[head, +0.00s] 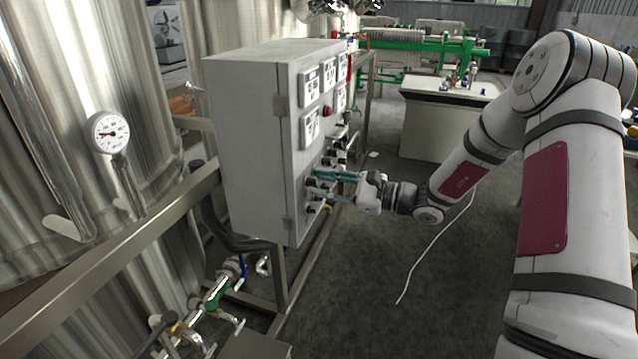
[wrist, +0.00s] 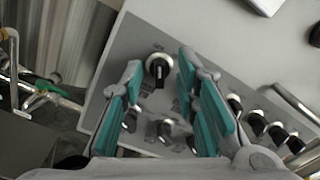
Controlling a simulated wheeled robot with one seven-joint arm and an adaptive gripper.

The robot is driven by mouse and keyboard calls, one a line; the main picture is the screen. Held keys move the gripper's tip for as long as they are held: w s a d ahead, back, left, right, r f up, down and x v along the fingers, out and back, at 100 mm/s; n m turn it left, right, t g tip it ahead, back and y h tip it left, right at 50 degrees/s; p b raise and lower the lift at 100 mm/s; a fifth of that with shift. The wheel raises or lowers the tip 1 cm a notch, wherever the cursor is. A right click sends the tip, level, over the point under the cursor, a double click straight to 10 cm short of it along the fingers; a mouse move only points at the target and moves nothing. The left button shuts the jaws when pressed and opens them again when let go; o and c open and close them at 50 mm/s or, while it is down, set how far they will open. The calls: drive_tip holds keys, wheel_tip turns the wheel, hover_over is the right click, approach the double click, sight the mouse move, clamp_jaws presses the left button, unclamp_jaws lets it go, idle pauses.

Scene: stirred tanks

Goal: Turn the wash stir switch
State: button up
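The grey control cabinet (head: 245,140) stands at the centre of the head view, with black rotary switches on its front. In the wrist view, one black switch (wrist: 158,70) with a pale ring shows between my fingers, toward their tips. My gripper (head: 315,181), with teal finger pads, is at the cabinet's lower front; it also shows in the wrist view (wrist: 160,64). It is open, with a gap on both sides of that switch. I cannot tell contact. Labels are too small to read, so I cannot tell which switch is the wash stir one.
More black switches (wrist: 277,133) sit to the right on the panel, and others lie below, partly between my fingers. A handle (wrist: 297,102) is at the right. A steel tank with a gauge (head: 109,132) stands left of the cabinet. The floor (head: 400,250) right of it is mostly clear.

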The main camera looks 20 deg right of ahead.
drive_tip(key=shift+w+a, duration=0.4)
drive_tip(key=shift+a, duration=0.2)
clamp_jaws()
drive_tip(key=shift+m+p, duration=0.3)
drive_tip(key=shift+m, duration=0.1)
drive_tip(key=m+p, duration=0.1)
drive_tip(key=m, duration=0.2)
drive_tip(key=m+p, duration=0.2)
drive_tip(key=m, duration=0.2)
drive_tip(key=m+p, duration=0.1)
drive_tip(key=m, duration=0.3)
drive_tip(key=shift+w+d+p, duration=0.2)
drive_tip(key=shift+w+p, duration=0.1)
drive_tip(key=shift+p, duration=0.05)
